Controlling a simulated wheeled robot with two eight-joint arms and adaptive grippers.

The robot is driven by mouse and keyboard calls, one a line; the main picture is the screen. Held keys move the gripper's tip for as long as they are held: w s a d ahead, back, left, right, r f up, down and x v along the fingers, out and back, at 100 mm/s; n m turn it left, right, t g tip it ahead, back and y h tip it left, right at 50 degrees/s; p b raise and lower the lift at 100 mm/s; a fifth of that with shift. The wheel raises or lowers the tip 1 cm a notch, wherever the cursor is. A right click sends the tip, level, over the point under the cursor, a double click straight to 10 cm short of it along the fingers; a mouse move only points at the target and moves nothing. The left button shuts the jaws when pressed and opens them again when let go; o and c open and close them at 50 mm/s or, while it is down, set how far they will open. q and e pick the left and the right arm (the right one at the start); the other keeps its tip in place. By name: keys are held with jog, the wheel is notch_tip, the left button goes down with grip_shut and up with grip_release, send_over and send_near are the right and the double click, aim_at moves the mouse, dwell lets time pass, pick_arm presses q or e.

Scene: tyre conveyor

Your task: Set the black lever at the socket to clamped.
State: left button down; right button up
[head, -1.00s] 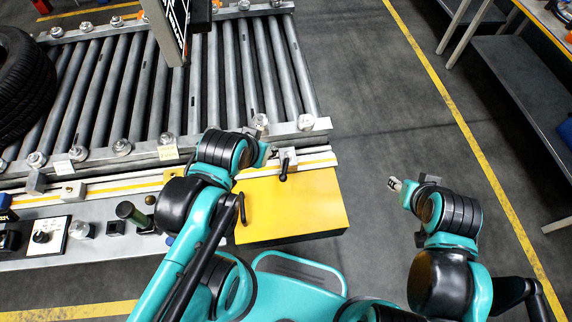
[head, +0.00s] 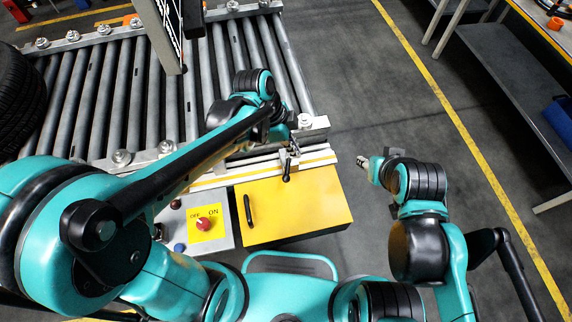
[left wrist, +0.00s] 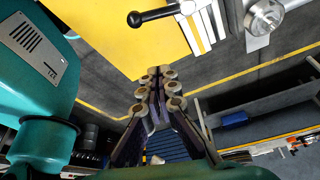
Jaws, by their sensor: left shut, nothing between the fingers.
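The black lever (head: 287,170) hangs from a small metal socket (head: 288,155) on the rail along the conveyor's near edge, above the yellow box. In the left wrist view the lever (left wrist: 155,14) shows at the top, its round black knob to the left. My left gripper (head: 293,144) is beside the socket in the head view, small and partly covered by its own wrist. In the left wrist view its fingers (left wrist: 158,84) are together and empty, apart from the lever in the picture. My right gripper (head: 366,164) is off to the right over the floor; its finger gap is unclear.
The yellow box (head: 300,210) with a black handle is below the rail. A red ON/OFF knob (head: 203,224) is left of it. A tyre (head: 18,105) lies on the conveyor rollers (head: 105,95). Clear floor (head: 380,90) lies to the right.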

aim_at(288, 167)
dwell(0.3)
pick_arm(q)
notch_tip(288, 167, down, 10)
jog(key=b, duration=0.5)
jog(key=shift+a, duration=0.2)
jog(key=shift+f, duration=0.1)
